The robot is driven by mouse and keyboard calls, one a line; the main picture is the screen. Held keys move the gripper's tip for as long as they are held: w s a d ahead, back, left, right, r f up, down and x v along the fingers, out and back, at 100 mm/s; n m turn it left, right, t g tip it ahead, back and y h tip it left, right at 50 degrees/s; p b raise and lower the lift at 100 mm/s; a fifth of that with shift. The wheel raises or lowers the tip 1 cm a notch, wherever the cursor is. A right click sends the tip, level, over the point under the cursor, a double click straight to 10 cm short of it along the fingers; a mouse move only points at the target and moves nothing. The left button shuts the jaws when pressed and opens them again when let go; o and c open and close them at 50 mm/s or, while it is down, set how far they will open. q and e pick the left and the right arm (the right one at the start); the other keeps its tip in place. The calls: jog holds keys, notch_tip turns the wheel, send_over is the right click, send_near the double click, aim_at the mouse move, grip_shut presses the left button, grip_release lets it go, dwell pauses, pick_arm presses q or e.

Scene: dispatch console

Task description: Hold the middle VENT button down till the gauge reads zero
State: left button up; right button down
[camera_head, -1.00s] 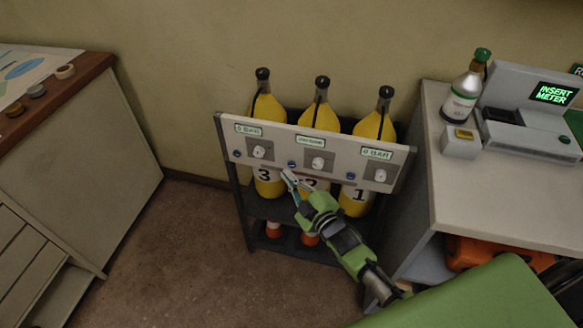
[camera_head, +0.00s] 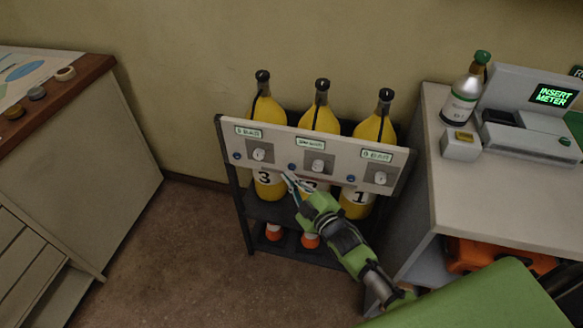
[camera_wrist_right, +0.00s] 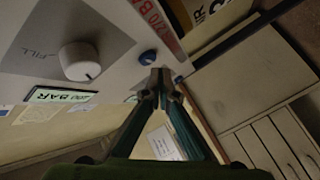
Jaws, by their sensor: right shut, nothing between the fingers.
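A pale panel (camera_head: 330,150) carries three blue buttons, three dials and three green displays. The middle blue button (camera_head: 292,167) is left of the middle dial (camera_head: 318,166); above the dial is the middle display (camera_head: 311,143), too small to read surely. My right gripper (camera_head: 285,176) is shut and empty, its tips just below and left of the middle button. In the right wrist view the shut tips (camera_wrist_right: 161,78) are close to a blue button (camera_wrist_right: 148,57); I cannot tell whether they touch it. A display there (camera_wrist_right: 62,96) appears to read 200 BAR. My left gripper is not in view.
Yellow cylinders (camera_head: 262,108) stand in the rack behind the panel. A counter (camera_head: 500,185) with a bottle (camera_head: 463,98) and a meter unit (camera_head: 530,115) is close on the right. A cabinet (camera_head: 95,170) stands at left, with clear floor (camera_head: 185,260) between.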

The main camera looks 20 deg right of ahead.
jog(key=shift+w, duration=0.1)
dwell(0.5)
jog(key=shift+w+d, duration=0.25)
jog(key=shift+w, duration=0.05)
jog(key=shift+w+d, duration=0.25)
jog(key=shift+w, duration=0.1)
dwell(0.7)
jog(key=shift+s, duration=0.15)
dwell(1.0)
jog(key=shift+s+a, duration=0.45)
jog(key=shift+s, duration=0.15)
jog(key=shift+s+a+p, duration=0.65)
jog(key=shift+s+a, duration=0.05)
jog(key=shift+s, duration=0.35)
jog(key=shift+s+a+p, duration=0.6)
jog(key=shift+s+a, duration=0.1)
jog(key=shift+s, duration=0.3)
